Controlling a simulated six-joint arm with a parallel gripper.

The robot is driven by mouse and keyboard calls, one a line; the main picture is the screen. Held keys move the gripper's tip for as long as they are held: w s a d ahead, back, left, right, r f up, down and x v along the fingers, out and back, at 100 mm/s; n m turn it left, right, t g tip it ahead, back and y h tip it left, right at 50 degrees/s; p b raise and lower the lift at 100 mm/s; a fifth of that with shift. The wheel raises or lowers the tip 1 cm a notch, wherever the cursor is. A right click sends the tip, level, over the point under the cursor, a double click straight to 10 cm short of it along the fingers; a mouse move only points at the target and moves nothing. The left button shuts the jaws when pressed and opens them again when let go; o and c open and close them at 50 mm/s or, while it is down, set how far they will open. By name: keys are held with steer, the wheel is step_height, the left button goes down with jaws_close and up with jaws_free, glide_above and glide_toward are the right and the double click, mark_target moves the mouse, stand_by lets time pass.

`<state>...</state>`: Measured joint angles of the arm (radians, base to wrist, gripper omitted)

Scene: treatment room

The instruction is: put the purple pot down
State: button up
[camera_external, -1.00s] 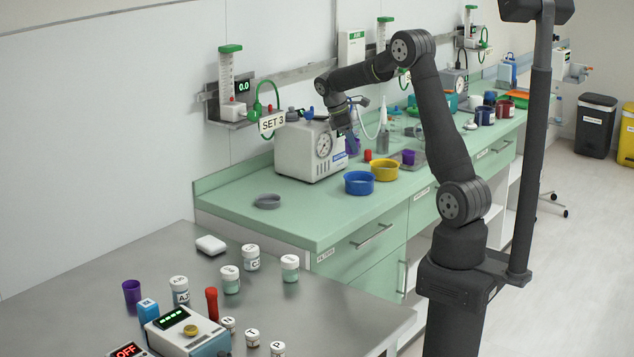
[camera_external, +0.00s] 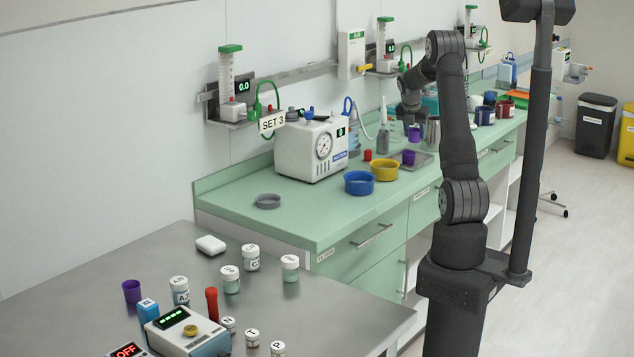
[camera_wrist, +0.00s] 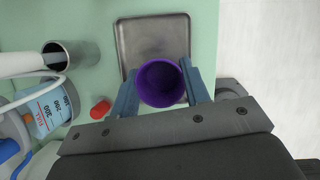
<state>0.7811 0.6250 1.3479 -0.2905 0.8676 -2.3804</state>
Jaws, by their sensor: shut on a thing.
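My gripper (camera_external: 411,122) is shut on a purple pot (camera_external: 414,134) and holds it up above the green counter. In the wrist view the held purple pot (camera_wrist: 160,84) sits upright between my two fingers, its open top towards the camera. A grey metal tray (camera_wrist: 150,35) lies below it; the tray's rim also shows in the external view (camera_external: 424,163). A second purple pot (camera_external: 408,157) stands on that tray, below the held one; it is hidden in the wrist view. A third purple pot (camera_external: 132,291) stands on the grey table.
A metal cup (camera_wrist: 82,50), a blue-labelled beaker (camera_wrist: 45,112) and a red piece (camera_wrist: 100,108) are left of the tray. A yellow bowl (camera_external: 384,170) and a blue bowl (camera_external: 359,184) stand nearer the counter's front. A white gauge machine (camera_external: 300,152) stands farther left.

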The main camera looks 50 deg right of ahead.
steer(key=s+d+n+t, duration=0.1)
steer(key=s+d, duration=0.2)
steer(key=d, duration=0.2)
steer(key=s+d+n, duration=0.1)
steer(key=s+d, duration=0.2)
steer(key=d, duration=0.3)
steer(key=shift+s+a+f, duration=0.1)
steer(key=shift+f, duration=1.95)
steer(key=shift+s+a+f, duration=0.1)
steer(key=shift+f, duration=1.95)
steer(key=o, duration=1)
steer(key=shift+f, duration=0.15)
steer(key=v, duration=1.2)
steer(key=shift+r, duration=0.2)
steer(key=shift+w+d+f, duration=0.1)
steer(key=shift+d, duration=0.05)
